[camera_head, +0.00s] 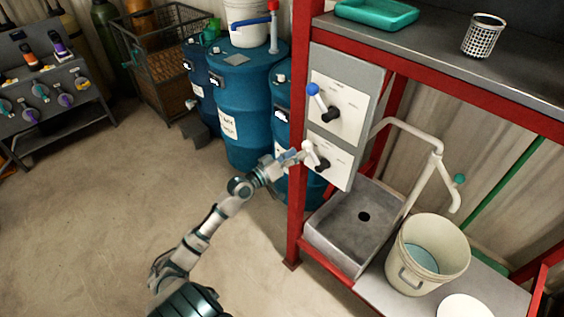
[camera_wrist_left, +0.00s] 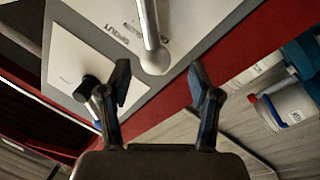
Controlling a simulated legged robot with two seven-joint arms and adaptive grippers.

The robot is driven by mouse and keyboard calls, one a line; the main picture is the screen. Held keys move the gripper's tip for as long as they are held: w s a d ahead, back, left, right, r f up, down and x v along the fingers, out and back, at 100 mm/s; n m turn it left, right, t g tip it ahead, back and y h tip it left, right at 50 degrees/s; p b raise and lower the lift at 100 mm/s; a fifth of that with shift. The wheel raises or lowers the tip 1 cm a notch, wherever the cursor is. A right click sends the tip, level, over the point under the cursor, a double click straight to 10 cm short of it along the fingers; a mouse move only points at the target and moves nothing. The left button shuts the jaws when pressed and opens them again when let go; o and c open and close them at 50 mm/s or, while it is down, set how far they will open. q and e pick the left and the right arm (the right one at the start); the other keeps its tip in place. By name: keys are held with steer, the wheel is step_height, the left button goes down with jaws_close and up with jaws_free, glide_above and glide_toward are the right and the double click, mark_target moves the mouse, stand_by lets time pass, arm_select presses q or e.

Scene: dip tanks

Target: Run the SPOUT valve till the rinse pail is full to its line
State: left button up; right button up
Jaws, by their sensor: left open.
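The valve panel (camera_head: 340,105) is on a red frame; its upper valve has a blue-tipped lever (camera_head: 313,89), its lower one a white-tipped lever (camera_head: 308,146). In the left wrist view, the white lever (camera_wrist_left: 153,55) stands beside an upside-down SPOUT label (camera_wrist_left: 118,35). My left gripper (camera_head: 295,157) is at the lower lever; its open fingers (camera_wrist_left: 160,82) are either side of the lever's ball end, with gaps. The white rinse pail (camera_head: 442,232) holds some pale blue liquid (camera_head: 422,258); I cannot make out its line. My right gripper is not in view.
A white pipe (camera_head: 437,160) bends down above the pail; no stream shows. A grey sink (camera_head: 345,225) with a drain stands left of the pail. Blue drums (camera_head: 245,100) stand behind my left arm. A shelf (camera_head: 430,45) overhangs the panel. The floor at left is clear.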

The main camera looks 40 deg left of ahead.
arm_select(q)
steer(key=v, duration=0.7)
steer(key=shift+a, duration=0.25)
steer(key=shift+f, duration=0.15)
